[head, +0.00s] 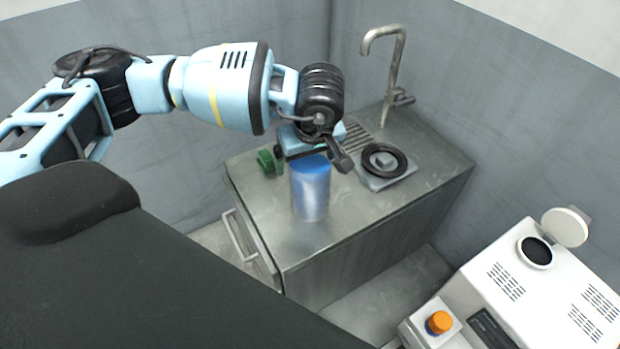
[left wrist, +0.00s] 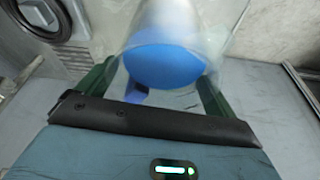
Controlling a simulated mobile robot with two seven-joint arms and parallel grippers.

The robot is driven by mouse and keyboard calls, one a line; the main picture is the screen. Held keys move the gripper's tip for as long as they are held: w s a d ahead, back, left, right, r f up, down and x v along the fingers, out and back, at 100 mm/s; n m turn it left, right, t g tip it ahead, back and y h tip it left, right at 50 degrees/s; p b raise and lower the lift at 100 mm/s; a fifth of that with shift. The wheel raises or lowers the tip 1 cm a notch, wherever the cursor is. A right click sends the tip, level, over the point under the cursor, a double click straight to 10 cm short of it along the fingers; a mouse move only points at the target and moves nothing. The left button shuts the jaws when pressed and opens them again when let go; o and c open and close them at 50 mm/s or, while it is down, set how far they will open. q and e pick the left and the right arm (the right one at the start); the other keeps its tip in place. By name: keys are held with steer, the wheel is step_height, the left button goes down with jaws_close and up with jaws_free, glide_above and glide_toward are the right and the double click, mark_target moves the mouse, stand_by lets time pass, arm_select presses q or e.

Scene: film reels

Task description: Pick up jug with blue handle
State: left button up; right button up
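The jug (head: 312,200) has a clear body and blue at its top, and it stands upright on the metal counter. In the left wrist view the jug (left wrist: 165,62) shows a round blue part and a small blue handle (left wrist: 136,93) pointing toward my gripper. My left gripper (head: 310,157) is right at the jug's top in the head view. Its two dark green fingers, seen in the left wrist view (left wrist: 155,90), are spread wide with the handle between them. Whether they touch the jug I cannot tell. My right gripper is not in view.
The steel counter (head: 385,212) has a tap (head: 392,70) at its back and a black ring on a grey plate (head: 384,162) to the jug's right. A white machine (head: 540,290) stands at lower right.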

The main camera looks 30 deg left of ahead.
arm_select(q)
steer(key=c, duration=1.7)
steer(key=shift+r, duration=0.1)
steer(key=shift+c, duration=0.4)
steer(key=shift+w+r, duration=0.1)
